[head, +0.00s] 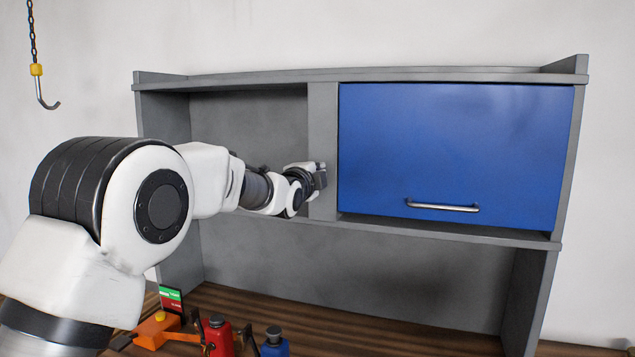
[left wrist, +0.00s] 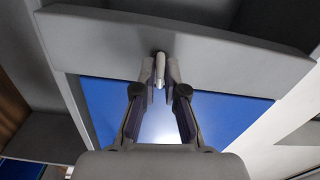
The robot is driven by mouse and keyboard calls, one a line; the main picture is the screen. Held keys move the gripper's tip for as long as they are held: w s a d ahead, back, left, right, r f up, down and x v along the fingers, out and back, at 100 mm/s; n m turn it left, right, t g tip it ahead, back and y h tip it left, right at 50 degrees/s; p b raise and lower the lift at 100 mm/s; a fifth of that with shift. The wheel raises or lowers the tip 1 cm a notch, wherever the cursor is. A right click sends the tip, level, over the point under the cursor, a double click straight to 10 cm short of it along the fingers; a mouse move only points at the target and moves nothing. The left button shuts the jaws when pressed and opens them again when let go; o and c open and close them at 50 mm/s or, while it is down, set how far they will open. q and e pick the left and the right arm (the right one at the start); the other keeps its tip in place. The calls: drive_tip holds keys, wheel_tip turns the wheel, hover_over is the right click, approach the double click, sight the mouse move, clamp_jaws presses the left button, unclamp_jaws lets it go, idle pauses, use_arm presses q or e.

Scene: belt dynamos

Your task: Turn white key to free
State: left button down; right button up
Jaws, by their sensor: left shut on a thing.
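The white key (left wrist: 160,68) stands out from the grey upright post (left wrist: 215,45) in the left wrist view. My left gripper (left wrist: 161,80) is shut on it, with one finger on each side. In the head view my left gripper (head: 320,178) is at the grey post (head: 323,130) between the open bay and the blue door (head: 450,150). The key is hidden there behind the gripper. I cannot read which way the key is turned. My right gripper is not in view.
The blue door with its metal handle (head: 443,207) is closed. Below on the wooden worktop (head: 350,330) are a red-and-green card (head: 171,298), an orange device (head: 155,328), a red object (head: 219,338) and a blue object (head: 274,345). A hook (head: 42,95) hangs at upper left.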

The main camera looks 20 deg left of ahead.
use_arm(q)
drive_tip(key=shift+m+b, duration=0.35)
drive_tip(key=shift+m, duration=0.25)
drive_tip(key=c, duration=1.2)
unclamp_jaws()
drive_tip(key=shift+c, duration=0.2)
drive_tip(key=shift+w, duration=0.1)
drive_tip(key=s, duration=1.2)
drive_tip(key=shift+a, duration=0.25)
drive_tip(key=shift+f, duration=0.1)
